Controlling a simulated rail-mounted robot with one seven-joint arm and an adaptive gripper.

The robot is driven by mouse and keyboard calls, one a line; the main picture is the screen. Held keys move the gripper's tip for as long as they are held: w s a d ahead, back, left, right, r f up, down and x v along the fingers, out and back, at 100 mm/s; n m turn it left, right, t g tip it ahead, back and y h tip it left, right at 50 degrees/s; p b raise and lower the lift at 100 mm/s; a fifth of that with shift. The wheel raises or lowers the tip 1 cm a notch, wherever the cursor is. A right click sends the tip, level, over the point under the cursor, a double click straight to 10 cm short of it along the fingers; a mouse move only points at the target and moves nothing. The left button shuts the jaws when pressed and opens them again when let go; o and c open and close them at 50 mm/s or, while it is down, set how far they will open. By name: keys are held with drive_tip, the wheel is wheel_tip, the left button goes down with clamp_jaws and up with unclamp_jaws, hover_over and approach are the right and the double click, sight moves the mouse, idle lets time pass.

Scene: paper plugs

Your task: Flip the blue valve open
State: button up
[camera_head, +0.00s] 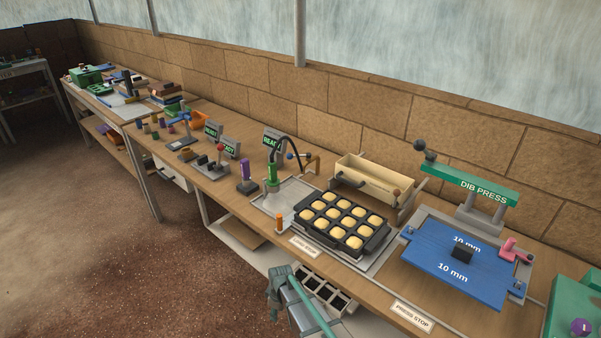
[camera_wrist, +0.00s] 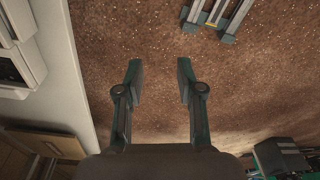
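A small blue knob or lever (camera_head: 291,156) shows at the back of the bench in the head view, beside a brown bent pipe (camera_head: 313,161). It may be the blue valve, but it is too small to tell its position. My gripper (camera_head: 279,280) is low in front of the bench, well apart from the blue part. In the wrist view my gripper (camera_wrist: 160,78) is open, with nothing between its two fingers. The wrist view faces the brown floor and does not show the valve.
A black mould tray (camera_head: 306,229) with several yellow pieces, a blue press plate (camera_head: 435,266) and a wooden box (camera_head: 352,183) crowd the bench. A green-handled tool with a black hose (camera_head: 271,172) stands left of the tray. The floor (camera_head: 110,240) is open.

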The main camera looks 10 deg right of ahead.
drive_tip(key=w+a+r+n+t+y+p, duration=0.1)
drive_tip(key=w+a+r+n+t+p, duration=0.15)
drive_tip(key=w+a+r, duration=0.7)
drive_tip(key=w+a+r+n+t+y+p, duration=0.1)
drive_tip(key=w+a+r+n, duration=0.3)
drive_tip(key=w+a+r, duration=0.55)
drive_tip(key=w+a+r+n+t+y+p, duration=0.1)
drive_tip(key=w+a+r+n+t+p, duration=0.3)
drive_tip(key=r, duration=1)
wheel_tip(320, 180, up, 17)
drive_tip(key=m+g+h+b, duration=0.4)
drive_tip(key=m+g+b, duration=0.1)
drive_tip(key=g, duration=0.1)
hover_over(299, 156)
drive_tip(key=s, duration=0.2)
drive_tip(key=shift+n, duration=0.35)
drive_tip(key=f+p, duration=0.1)
drive_tip(key=f, duration=0.2)
drive_tip(key=w+f+p, duration=0.1)
drive_tip(key=f, duration=0.2)
drive_tip(key=w+f+p, duration=0.1)
drive_tip(key=f, duration=0.3)
drive_tip(key=shift+r, duration=0.1)
clamp_jaws()
